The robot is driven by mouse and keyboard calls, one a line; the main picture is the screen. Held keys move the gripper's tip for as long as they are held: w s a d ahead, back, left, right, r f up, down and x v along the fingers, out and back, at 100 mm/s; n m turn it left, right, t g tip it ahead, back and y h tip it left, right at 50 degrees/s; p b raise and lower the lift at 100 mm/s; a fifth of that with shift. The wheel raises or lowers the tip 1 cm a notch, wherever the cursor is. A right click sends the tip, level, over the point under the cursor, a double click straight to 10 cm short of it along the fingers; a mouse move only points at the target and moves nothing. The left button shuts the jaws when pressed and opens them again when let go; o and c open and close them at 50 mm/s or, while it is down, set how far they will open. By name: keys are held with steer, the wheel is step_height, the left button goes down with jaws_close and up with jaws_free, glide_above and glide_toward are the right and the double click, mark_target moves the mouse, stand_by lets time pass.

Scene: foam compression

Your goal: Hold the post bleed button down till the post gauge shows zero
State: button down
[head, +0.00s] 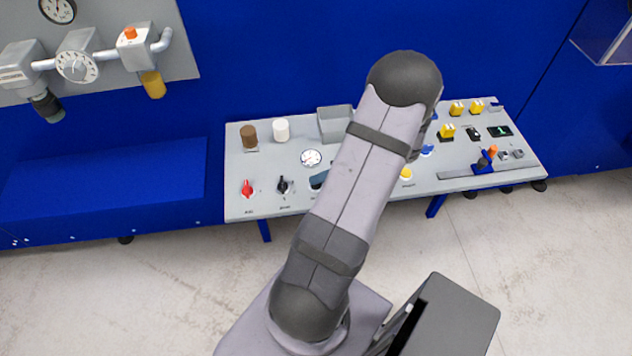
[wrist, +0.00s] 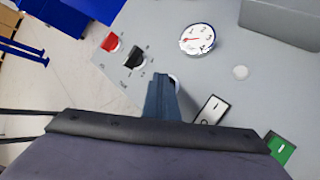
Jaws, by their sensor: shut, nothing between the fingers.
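My gripper (wrist: 161,84) shows in the wrist view as blue-grey fingers closed together, with nothing held. Its tips are over the grey panel. A round pale part (wrist: 174,81) shows just right of the tips, partly hidden by them; I cannot tell whether it is the post bleed button or whether they touch. A white round gauge (wrist: 197,39) with a red needle lies above and right of the tips; its reading is too small to be sure of. The gauge also shows in the head view (head: 311,158).
A red knob (wrist: 111,42) and a black knob (wrist: 134,58) stand left of my fingers. A rocker switch (wrist: 212,109) and a green switch (wrist: 280,148) lie to the right. A grey bin (head: 334,124) stands at the panel's back. An orange button (head: 130,33) is on the wall unit.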

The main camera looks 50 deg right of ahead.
steer(key=shift+r+p, duration=0.6)
steer(key=shift+r, duration=0.05)
steer(key=shift+r, duration=0.1)
step_height(320, 180, up, 5)
steer(key=p, duration=0.5)
stand_by(0.5)
